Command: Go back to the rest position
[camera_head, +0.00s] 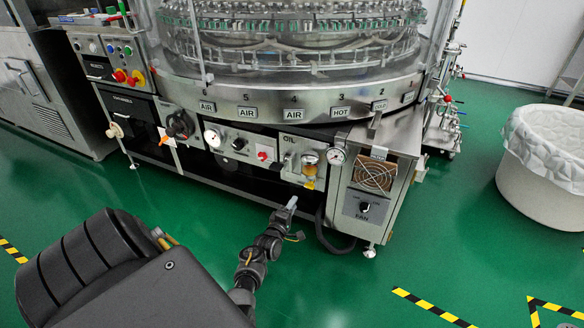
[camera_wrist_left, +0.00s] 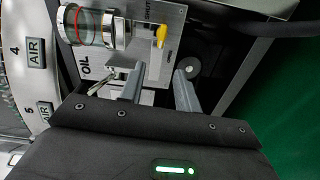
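My left gripper (camera_head: 291,202) is in front of the washer's lower front, just below the OIL panel (camera_head: 291,166). In the left wrist view its two fingers (camera_wrist_left: 158,75) stand apart with nothing held between them. The OIL panel (camera_wrist_left: 152,50) lies beyond the fingertips in that view, with a clear oil cup (camera_wrist_left: 92,26) and a yellow fitting (camera_wrist_left: 161,36). I cannot tell whether the fingers touch the machine. My right gripper is in neither view.
The rotary washer (camera_head: 290,90) fills the upper middle. Its FAN box (camera_head: 366,195) juts forward right of the gripper, with a dark hose (camera_head: 328,236) beside it. A white-lined bin (camera_head: 549,175) stands at the right. Green floor (camera_head: 470,240) lies open between.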

